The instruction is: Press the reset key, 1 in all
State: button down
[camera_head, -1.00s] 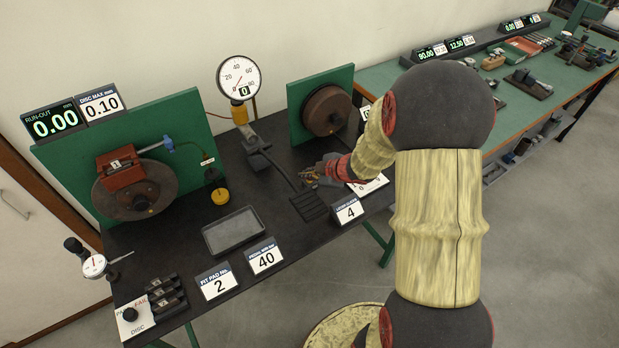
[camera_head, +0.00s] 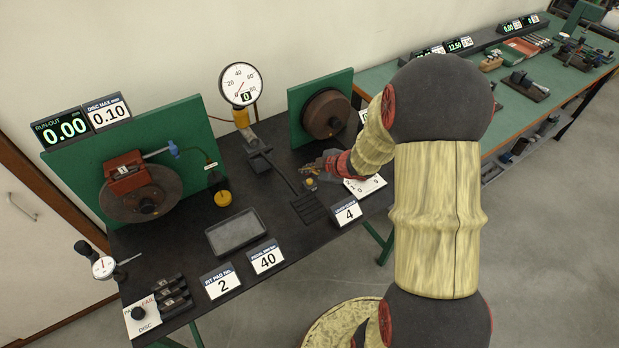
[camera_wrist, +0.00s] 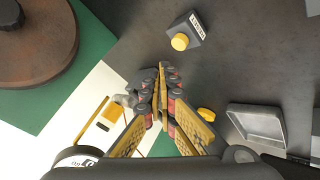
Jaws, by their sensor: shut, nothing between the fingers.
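The reset key is a grey block with a round yellow button. In the wrist view the yellow button (camera_wrist: 180,42) sits just beyond and right of my fingertips, with a small label behind it that is hard to read. In the head view the button (camera_head: 310,182) shows on the black bench just below my gripper (camera_head: 322,165). My gripper, also in the wrist view (camera_wrist: 163,72), is shut and empty, its fingertips together. It looks apart from the button; the exact height gap cannot be told.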

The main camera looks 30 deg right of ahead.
aim_at(308, 183)
jog(key=shift+r+p, duration=1.45)
jog(key=shift+r, duration=0.2)
jog(key=shift+f, duration=0.1)
